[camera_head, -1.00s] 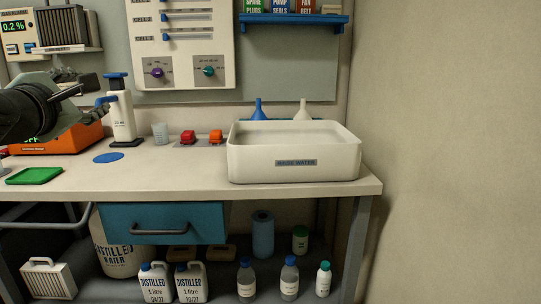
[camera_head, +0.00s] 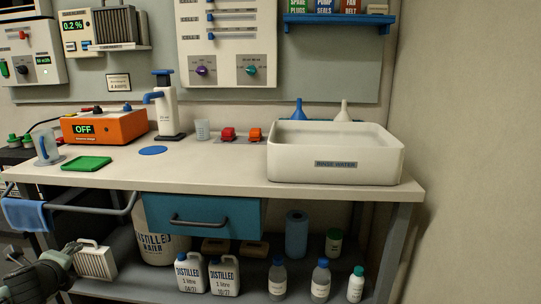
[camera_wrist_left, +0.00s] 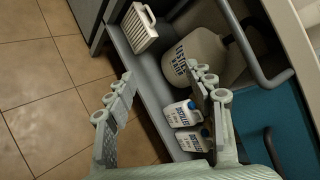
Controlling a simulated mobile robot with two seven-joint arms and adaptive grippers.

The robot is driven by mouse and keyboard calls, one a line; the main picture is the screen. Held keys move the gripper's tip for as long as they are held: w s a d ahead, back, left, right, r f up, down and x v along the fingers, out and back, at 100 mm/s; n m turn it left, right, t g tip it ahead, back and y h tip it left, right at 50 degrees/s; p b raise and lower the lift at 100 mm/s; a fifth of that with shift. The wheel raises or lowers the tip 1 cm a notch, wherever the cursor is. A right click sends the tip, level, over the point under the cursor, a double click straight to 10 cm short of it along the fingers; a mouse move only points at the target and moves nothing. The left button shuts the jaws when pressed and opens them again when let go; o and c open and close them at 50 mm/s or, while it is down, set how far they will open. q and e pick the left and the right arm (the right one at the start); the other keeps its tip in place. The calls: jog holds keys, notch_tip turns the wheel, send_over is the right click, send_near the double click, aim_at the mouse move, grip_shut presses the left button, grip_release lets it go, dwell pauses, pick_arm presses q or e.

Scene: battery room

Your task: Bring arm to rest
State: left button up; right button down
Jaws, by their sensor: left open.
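My left gripper (camera_head: 42,262) is at the lower left of the head view, below the benchtop and in front of the lower shelf. In the left wrist view my left gripper (camera_wrist_left: 160,84) has its two fingers spread apart with nothing between them. Beyond the fingers are the lower shelf and the tiled floor. My right gripper is not in view.
A front rail (camera_head: 80,207) with a blue cloth (camera_head: 27,214) runs along the bench (camera_head: 225,172) above my gripper. A striped white case (camera_head: 96,261) and distilled water bottles (camera_head: 190,272) stand on the shelf. The tiled floor (camera_wrist_left: 50,95) is clear.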

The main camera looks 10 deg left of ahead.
pick_arm(q)
jog(key=s+d+f+n+g+h, duration=0.1)
jog(key=s+d+f+n, duration=0.25)
jog(key=f, duration=0.45)
jog(key=s+d+f+n+g+h, duration=0.1)
jog(key=s+d+f+n+g, duration=0.2)
jog(key=f, duration=0.4)
jog(key=s+d+f+n, duration=0.3)
jog(key=s+f, duration=0.2)
jog(key=f, duration=0.3)
jog(key=s+d+f+n+g+h, duration=0.1)
jog(key=s+d+f+n+h, duration=0.1)
jog(key=s+d+f, duration=0.3)
jog(key=s+d+f+n+g+h, duration=0.1)
jog(key=s+d+f+n, duration=0.4)
jog(key=d, duration=0.9)
notch_tip(320, 180, down, 4)
jog(key=shift+s+r+g+h, duration=0.25)
jog(key=shift+s+g+h, duration=0.15)
jog(key=shift+s+g, duration=0.25)
